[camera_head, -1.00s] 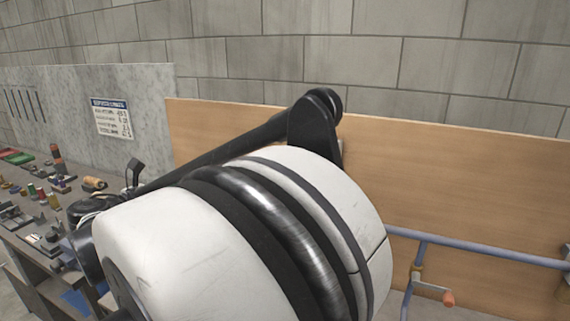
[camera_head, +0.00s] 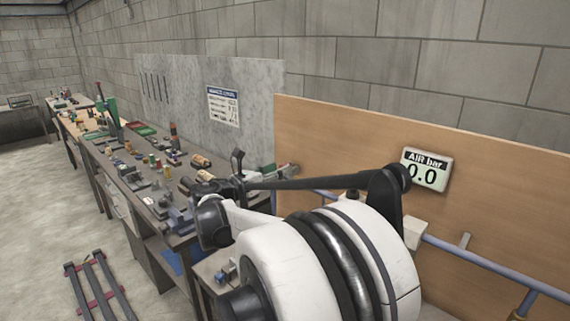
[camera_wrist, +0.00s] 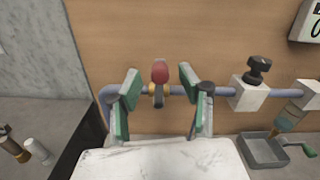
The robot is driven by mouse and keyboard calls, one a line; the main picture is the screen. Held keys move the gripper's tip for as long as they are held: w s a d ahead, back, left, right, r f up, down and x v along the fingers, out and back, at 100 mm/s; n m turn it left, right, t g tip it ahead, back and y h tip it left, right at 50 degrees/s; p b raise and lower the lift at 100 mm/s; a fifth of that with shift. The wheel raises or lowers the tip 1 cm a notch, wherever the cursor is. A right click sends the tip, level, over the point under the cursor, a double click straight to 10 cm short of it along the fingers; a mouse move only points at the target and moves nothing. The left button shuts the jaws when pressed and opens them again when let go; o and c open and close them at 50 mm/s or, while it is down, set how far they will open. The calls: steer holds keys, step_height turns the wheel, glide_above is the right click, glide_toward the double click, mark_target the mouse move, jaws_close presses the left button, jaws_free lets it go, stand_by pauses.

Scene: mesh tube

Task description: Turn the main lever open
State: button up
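A lever with a red grip (camera_wrist: 160,72) and a dark stem sits on a brass-coloured fitting of the blue-grey pipe in the wrist view. I take it for the main lever. My gripper (camera_wrist: 159,80) is open, its two green-padded fingers standing left and right of the lever in the picture. The fingers look apart from the lever, with a gap on each side. I cannot tell how deep the lever lies between them. In the head view my arm hides most of that area, and I cannot make out the lever there.
A display reading "AIR bar 0.0" (camera_head: 427,169) hangs on the wooden panel (camera_head: 330,130). Right of the lever are a white valve block with a black knob (camera_wrist: 257,70) and a grey tray (camera_wrist: 262,150). A cluttered workbench (camera_head: 150,190) stands left.

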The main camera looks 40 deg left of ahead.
steer(key=shift+w+d, duration=0.15)
steer(key=shift+w, duration=1.5)
jaws_close()
